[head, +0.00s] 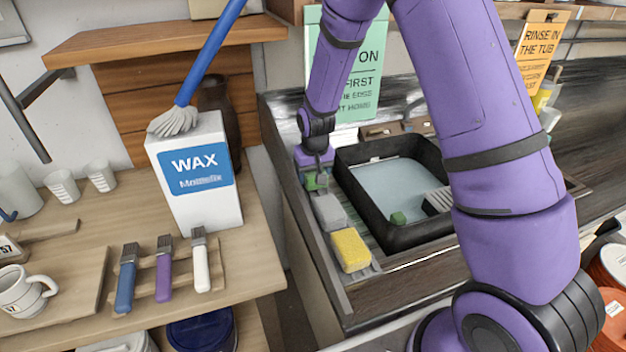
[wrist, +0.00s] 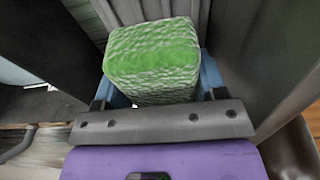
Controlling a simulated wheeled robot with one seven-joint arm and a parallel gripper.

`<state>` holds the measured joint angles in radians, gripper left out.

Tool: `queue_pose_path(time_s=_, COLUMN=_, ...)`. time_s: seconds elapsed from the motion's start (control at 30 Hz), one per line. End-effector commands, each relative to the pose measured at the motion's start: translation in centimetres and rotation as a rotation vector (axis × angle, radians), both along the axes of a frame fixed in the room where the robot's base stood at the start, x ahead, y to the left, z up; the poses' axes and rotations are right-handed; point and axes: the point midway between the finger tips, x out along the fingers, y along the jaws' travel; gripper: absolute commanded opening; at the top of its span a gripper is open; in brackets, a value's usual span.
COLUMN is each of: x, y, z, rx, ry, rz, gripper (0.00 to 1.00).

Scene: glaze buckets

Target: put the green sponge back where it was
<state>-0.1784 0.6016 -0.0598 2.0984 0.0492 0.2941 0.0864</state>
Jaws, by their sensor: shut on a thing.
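The green sponge (wrist: 152,58) is between the fingers of my gripper (wrist: 158,85) in the wrist view, its bright green top face showing. In the head view the gripper (head: 315,176) points down over the far end of the strip left of the black tub, with the green sponge (head: 311,183) low in its jaws. A grey sponge (head: 329,212) and a yellow sponge (head: 350,250) lie in a row nearer on that strip. I cannot tell whether the green sponge touches the strip.
The black tub (head: 400,238) holds pale water, a small green block (head: 398,217) and a grey slotted piece (head: 438,200). At left, a wooden table (head: 262,262) carries a WAX box (head: 197,172) and several brushes. A green sign (head: 355,85) stands behind my gripper.

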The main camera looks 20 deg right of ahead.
Motion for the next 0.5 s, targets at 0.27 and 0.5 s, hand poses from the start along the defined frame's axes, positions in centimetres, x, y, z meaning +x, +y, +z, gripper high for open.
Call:
queue_pose_path(time_s=0.27, x=-0.6, y=0.4, z=-2.9, rx=0.0, ry=0.001, rz=0.001, gripper=0.31)
queue_pose_path(time_s=0.5, x=-0.5, y=0.4, z=-2.9, rx=0.0, ry=0.0, rz=0.001, gripper=0.31)
